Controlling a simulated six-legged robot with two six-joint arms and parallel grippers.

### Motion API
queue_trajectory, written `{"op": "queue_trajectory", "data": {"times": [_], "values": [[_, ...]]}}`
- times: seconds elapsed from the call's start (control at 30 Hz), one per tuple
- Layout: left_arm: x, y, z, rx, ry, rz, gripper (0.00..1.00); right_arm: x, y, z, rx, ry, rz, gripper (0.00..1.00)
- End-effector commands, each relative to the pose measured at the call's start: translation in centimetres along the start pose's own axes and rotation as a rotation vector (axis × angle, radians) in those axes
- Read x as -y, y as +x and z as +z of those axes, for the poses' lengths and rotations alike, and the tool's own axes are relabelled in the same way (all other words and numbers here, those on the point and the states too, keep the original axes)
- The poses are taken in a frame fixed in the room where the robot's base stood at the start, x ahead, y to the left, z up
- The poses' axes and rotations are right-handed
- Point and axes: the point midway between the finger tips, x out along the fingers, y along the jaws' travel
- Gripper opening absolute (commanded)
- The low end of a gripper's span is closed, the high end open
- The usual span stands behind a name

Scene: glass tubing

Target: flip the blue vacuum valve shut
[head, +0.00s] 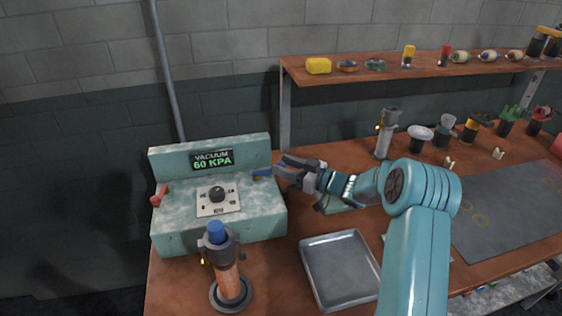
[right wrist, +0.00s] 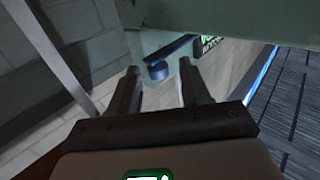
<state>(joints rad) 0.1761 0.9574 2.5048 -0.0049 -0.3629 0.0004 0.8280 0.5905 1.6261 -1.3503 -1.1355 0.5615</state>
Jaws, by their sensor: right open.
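The blue vacuum valve lever (head: 263,171) sits at the right end of the teal vacuum console (head: 264,208), whose display reads 60 KPA. My right gripper (head: 280,171) is at that end of the console, close to the lever. In the right wrist view, the gripper (right wrist: 158,78) has its two fingers apart with nothing between them. The blue lever (right wrist: 172,46) and its round hub lie just beyond the fingertips. I cannot tell whether a finger touches it. My left gripper is not in view.
A red lever (head: 158,196) is on the console's left end. A copper-coloured upright tool with a blue top (head: 217,233) stands in front. A metal tray (head: 341,268) lies on the bench to the right. A shelf (head: 424,72) runs along the wall behind.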

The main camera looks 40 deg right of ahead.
Motion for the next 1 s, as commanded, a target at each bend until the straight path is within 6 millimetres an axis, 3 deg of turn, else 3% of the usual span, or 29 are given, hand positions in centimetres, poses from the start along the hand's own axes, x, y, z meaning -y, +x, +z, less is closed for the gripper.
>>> {"op": "queue_trajectory", "data": {"times": [0.17,0.47,0.6,1.0], "values": [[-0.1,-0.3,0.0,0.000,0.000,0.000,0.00,-0.1,1.7,0.0,0.000,0.002,0.001,0.47],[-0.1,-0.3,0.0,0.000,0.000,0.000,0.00,-0.1,1.9,0.0,0.000,0.001,0.002,0.47],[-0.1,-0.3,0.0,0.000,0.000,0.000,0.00,-0.1,1.8,0.0,0.000,0.001,0.001,0.01],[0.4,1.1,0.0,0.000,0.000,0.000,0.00,0.2,1.5,0.3,-0.001,0.000,0.057,0.00]]}}
